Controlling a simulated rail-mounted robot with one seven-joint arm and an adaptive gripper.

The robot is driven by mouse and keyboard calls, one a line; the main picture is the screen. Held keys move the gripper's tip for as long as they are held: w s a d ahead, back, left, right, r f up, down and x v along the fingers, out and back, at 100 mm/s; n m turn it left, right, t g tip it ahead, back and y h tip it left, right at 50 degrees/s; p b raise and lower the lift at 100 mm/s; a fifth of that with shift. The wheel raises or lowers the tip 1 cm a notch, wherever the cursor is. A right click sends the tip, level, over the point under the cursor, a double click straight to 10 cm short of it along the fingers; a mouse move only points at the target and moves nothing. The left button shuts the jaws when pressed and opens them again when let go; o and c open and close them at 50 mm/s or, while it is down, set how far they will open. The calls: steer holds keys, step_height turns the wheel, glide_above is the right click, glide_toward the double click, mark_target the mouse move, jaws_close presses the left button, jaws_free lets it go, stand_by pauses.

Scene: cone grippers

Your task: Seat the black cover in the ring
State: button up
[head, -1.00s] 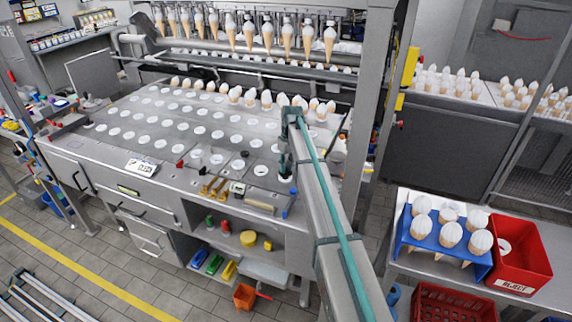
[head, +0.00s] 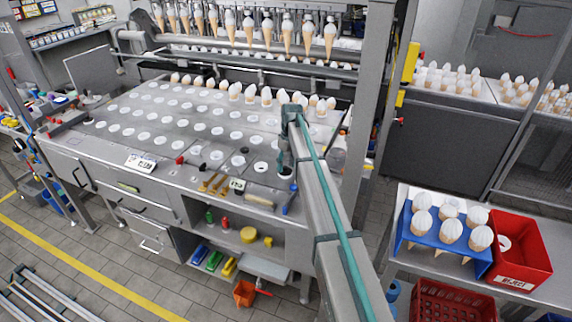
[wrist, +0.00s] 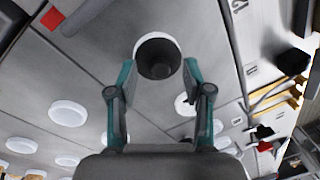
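In the wrist view a dark round piece, which looks like the black cover (wrist: 159,66), shows inside a white ring (wrist: 157,38) on the grey machine top. It covers the lower part of the opening, and a white band shows above it. I cannot tell whether it sits in the ring or stands proud of it. My gripper (wrist: 160,66) is open, its two teal fingers on either side of the cover with gaps visible. In the head view my gripper (head: 286,170) is low over the machine's front right, largely hidden by my arm.
The machine top (head: 185,150) holds rows of white round openings. Handled tools (head: 213,184) and a small box (head: 237,185) lie near its front edge. At the right stand a blue cone rack (head: 437,245) and a red reject bin (head: 520,252).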

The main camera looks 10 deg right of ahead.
step_height(320, 180, up, 12)
steer(key=d, duration=0.1)
steer(key=shift+w+d, duration=0.15)
steer(key=shift+w, duration=0.15)
stand_by(0.4)
